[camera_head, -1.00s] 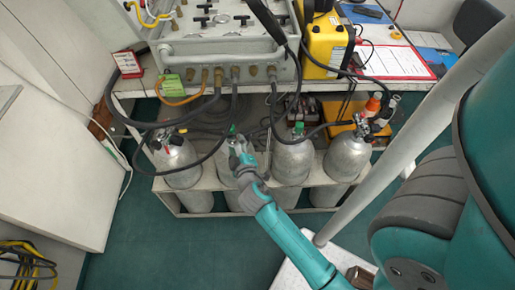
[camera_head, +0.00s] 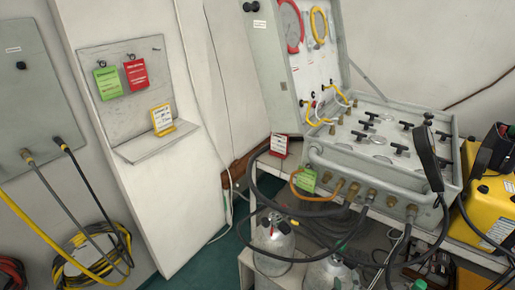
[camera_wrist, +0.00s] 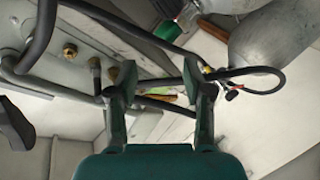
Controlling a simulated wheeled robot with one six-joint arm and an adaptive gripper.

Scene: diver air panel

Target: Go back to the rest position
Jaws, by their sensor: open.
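My gripper (camera_wrist: 160,85) shows in the wrist view with its two fingers apart and nothing clearly held between them. Dark hoses (camera_wrist: 238,72) cross behind the fingertips; I cannot tell whether they touch. A grey metal cylinder (camera_wrist: 272,45) is beyond the fingers at upper right, and a green fitting (camera_wrist: 166,30) is at the top. I cannot make out my gripper in the head view.
The grey air panel case (camera_head: 385,150) stands open on the bench, its hoses hanging over the front. Cylinders (camera_head: 272,245) stand below. A yellow case (camera_head: 490,210) is at right. A wall board (camera_head: 125,80) with tags and coiled yellow hoses (camera_head: 90,255) are at left.

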